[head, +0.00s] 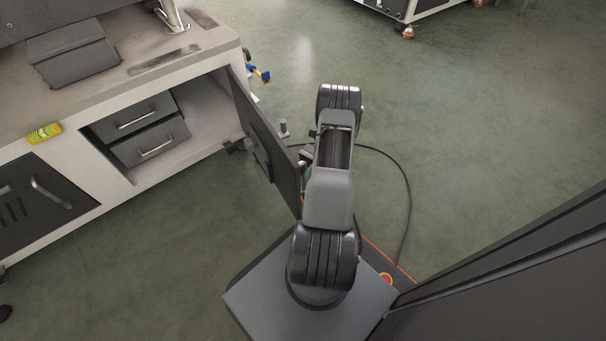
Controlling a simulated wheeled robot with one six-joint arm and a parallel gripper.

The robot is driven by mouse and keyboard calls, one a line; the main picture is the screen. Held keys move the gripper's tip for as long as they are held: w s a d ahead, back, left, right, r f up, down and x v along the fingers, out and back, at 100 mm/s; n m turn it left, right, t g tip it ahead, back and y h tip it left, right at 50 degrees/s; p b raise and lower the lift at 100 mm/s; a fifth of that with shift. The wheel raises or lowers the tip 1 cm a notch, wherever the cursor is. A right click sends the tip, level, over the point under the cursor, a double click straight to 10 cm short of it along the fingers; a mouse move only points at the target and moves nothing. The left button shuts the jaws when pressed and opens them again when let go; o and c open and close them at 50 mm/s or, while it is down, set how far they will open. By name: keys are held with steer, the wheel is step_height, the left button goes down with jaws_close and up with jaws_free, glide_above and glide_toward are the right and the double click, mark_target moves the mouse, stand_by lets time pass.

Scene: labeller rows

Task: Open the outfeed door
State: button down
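A dark door panel (268,140) stands swung out from the right end of the light grey cabinet (222,62), wide open. A dark block, perhaps a latch, sits on its visible face. The opening beside it shows two grey drawers (150,142) with bar handles. No label is readable, so I cannot tell for sure that this is the outfeed door. My arm stands right of the door, and its end is low near the door's right side. My gripper (306,158) is mostly hidden behind my arm and the door, and its fingers cannot be made out.
A second dark door (38,200) with a bar handle is closed at the lower left. A yellow-green level (44,133) lies on the cabinet's front edge. A black cable (407,190) runs over the floor right of my arm. The green floor (480,120) further right is clear.

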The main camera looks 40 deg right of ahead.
steer(key=c, duration=1.1)
jaws_free()
